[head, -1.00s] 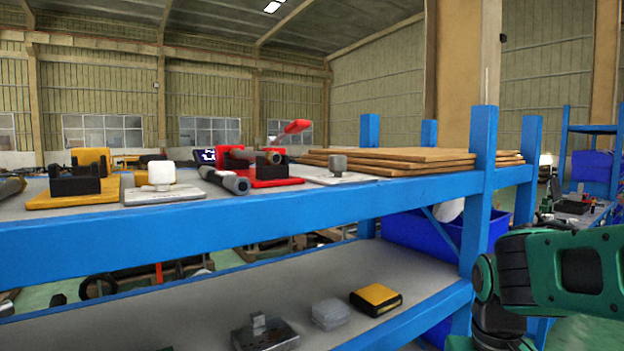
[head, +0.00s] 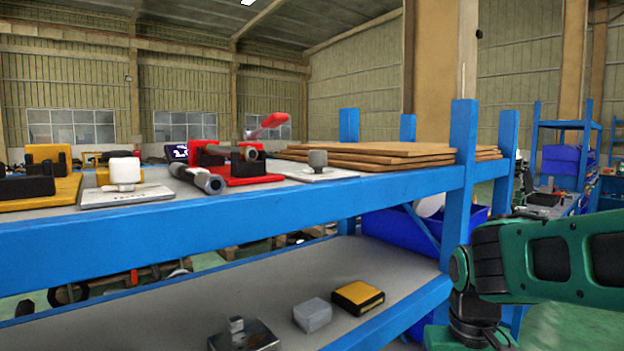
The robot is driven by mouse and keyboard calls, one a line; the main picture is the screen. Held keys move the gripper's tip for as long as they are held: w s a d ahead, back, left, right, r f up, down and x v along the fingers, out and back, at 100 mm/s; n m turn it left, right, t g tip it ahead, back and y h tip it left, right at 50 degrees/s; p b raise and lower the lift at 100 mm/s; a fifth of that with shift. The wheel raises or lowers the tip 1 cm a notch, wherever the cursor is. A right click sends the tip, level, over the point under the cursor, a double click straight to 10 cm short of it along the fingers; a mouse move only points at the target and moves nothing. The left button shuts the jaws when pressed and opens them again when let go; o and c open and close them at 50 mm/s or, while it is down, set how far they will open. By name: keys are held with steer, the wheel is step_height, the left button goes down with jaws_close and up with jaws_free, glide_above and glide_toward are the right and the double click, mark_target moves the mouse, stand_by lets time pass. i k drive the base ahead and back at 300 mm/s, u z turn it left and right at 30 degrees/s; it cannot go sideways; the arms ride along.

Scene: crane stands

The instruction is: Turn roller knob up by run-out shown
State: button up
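A white knob (head: 125,171) stands on a flat metal plate (head: 120,196) with small marks, on the upper shelf. A grey knob (head: 318,159) stands on a second plate to the right. Between them is a red fixture (head: 245,172) with a red-handled lever (head: 268,124) and a dark cylinder. A grey tube-like tool (head: 200,178) lies before it. A dark blue display (head: 176,152) with white characters is partly hidden behind; its reading is not clear. I cannot tell which knob is the roller knob. My gripper is not in view; my green arm shows at the right.
The blue rack's front beam (head: 200,228) and upright (head: 463,150) stand between my arm and the knobs. Stacked brown boards (head: 370,152) lie at the right, a yellow fixture (head: 48,190) at the left. The lower shelf holds a yellow-black box (head: 358,297) and a grey block (head: 312,315).

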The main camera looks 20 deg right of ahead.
mark_target(317, 159)
steer(key=u, duration=2.3)
steer(key=k, duration=1.65)
steer(key=z, duration=1.3)
steer(key=i, duration=1)
